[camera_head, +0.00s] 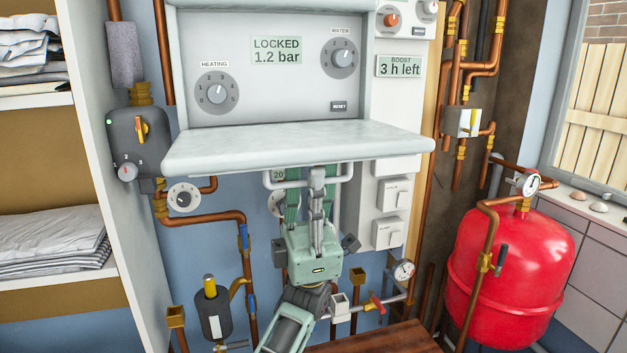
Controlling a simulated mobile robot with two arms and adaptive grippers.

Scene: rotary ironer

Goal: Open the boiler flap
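The boiler flap (300,149) is a pale panel hinged at the bottom of the boiler front (285,100). It is folded down and sticks out toward me about level, so the control panel behind it is uncovered. A grey bar handle (347,174) hangs under its front edge. My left gripper (317,176) is below the flap, pointing up, with its fingers at the handle. The fingers are seen nearly edge-on and their tips are close under the flap, so I cannot tell whether they close on the bar. My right gripper is not in view.
The panel has a heating dial (216,93), a water dial (343,58), a reset button (339,106) and a "LOCKED 1.2 bar" display (277,51). Copper pipes (205,219) and valves surround my arm. A red tank (515,270) stands right, shelves with linen (50,240) left.

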